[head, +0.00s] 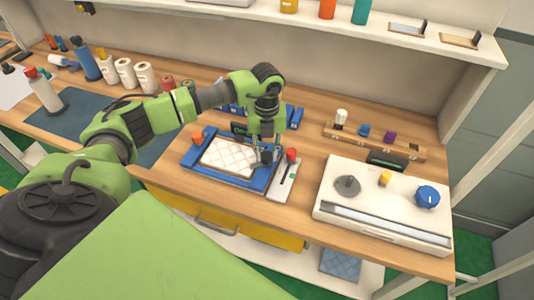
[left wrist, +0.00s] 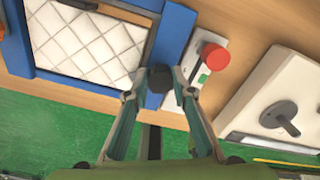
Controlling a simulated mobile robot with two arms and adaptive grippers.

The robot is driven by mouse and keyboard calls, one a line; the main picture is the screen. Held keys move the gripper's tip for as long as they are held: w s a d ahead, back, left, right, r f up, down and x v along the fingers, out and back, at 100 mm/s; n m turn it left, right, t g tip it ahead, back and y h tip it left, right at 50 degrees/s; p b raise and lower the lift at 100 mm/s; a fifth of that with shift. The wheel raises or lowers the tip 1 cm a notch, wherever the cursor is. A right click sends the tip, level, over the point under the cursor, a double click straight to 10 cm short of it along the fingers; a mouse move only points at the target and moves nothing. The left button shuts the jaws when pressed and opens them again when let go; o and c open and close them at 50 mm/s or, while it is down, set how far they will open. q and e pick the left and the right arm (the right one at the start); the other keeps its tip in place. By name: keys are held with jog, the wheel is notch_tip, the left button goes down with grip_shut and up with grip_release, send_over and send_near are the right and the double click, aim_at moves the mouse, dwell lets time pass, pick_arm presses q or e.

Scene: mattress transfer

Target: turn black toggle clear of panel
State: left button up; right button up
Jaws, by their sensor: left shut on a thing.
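The black toggle (head: 266,157) sits on the right side of a blue frame (head: 259,183). A white quilted panel (head: 228,157) lies inside this frame. My left gripper (head: 264,150) points down over the frame's right side. In the left wrist view the black toggle (left wrist: 160,78) is between my left fingertips (left wrist: 158,82), which are shut on it. The quilted panel (left wrist: 90,45) lies just left of it there. The toggle's exact angle over the panel edge is hard to tell. My right gripper is in neither view.
A red knob (head: 291,154) on a pale slotted plate (head: 284,182) stands close right of the frame. An orange-red knob (head: 197,138) is at the frame's left. A white machine (head: 382,205) with a blue dial (head: 428,197) stands farther right. Bottles and rolls line the back left.

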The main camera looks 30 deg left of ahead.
aim_at(266, 155)
pick_arm(q)
jog(key=n, duration=0.5)
jog(key=shift+n+b, duration=0.3)
jog(key=shift+b, duration=0.05)
jog(key=n, duration=0.5)
jog(key=shift+a+n, duration=0.1)
jog(key=shift+n, duration=0.2)
jog(key=shift+r, duration=0.1)
jog(key=o, duration=1.1)
jog(key=shift+s, duration=0.1)
notch_tip(266, 155, up, 12)
